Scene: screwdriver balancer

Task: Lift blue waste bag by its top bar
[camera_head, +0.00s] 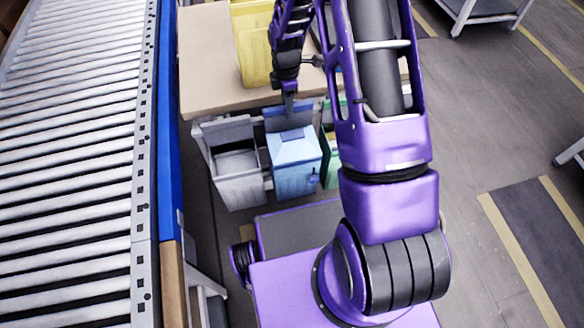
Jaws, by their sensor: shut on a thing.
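The blue waste bag (296,162) is a light blue, box-shaped bag with a darker blue back panel, in the middle of the head view. It stands upright between a grey bin and a green one. My gripper (289,108) points down at the top of the bag, in front of the blue back panel. It is shut on the bag's top, where the bar is; the bar itself is too small and covered to make out. My purple arm covers part of the area to the right.
An open grey bin (235,170) stands close on the left. A green bin (329,158) stands close on the right, partly behind my arm. A tan table (207,60) with a yellow bin (255,58) is behind. A roller conveyor (70,170) runs along the left.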

